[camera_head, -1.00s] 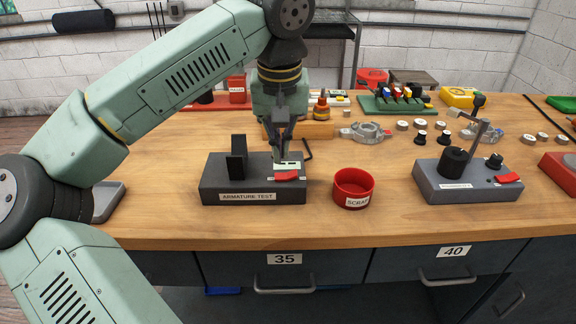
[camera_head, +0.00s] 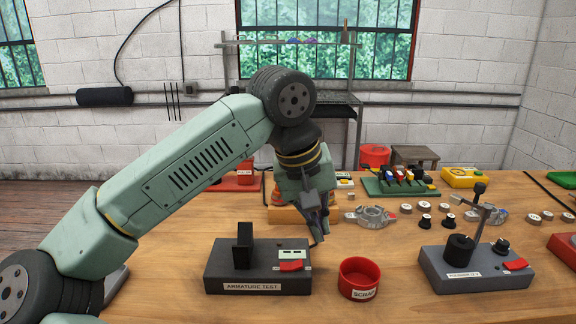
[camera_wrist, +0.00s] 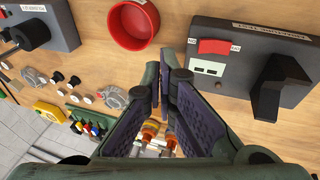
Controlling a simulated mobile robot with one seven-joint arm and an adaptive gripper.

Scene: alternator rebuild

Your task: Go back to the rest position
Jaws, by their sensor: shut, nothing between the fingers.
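My gripper (camera_head: 319,226) is shut and empty in the head view. It hangs tilted above the bench, behind and a little above the right end of the armature test box. It also shows in the wrist view (camera_wrist: 163,75), its fingertips close together. The dark armature test box (camera_head: 228,273) has an upright black block, a white panel and a red switch (camera_head: 291,265). The box shows at the right of the wrist view (camera_wrist: 238,85). The red scrap bowl (camera_head: 358,278) stands to its right and looks empty in the wrist view (camera_wrist: 133,25).
Behind lie a metal housing (camera_head: 370,216), several small round parts, a green tray (camera_head: 398,187) and a yellow box (camera_head: 464,178). Bench surface (camera_head: 180,240) left of the armature test box is clear.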

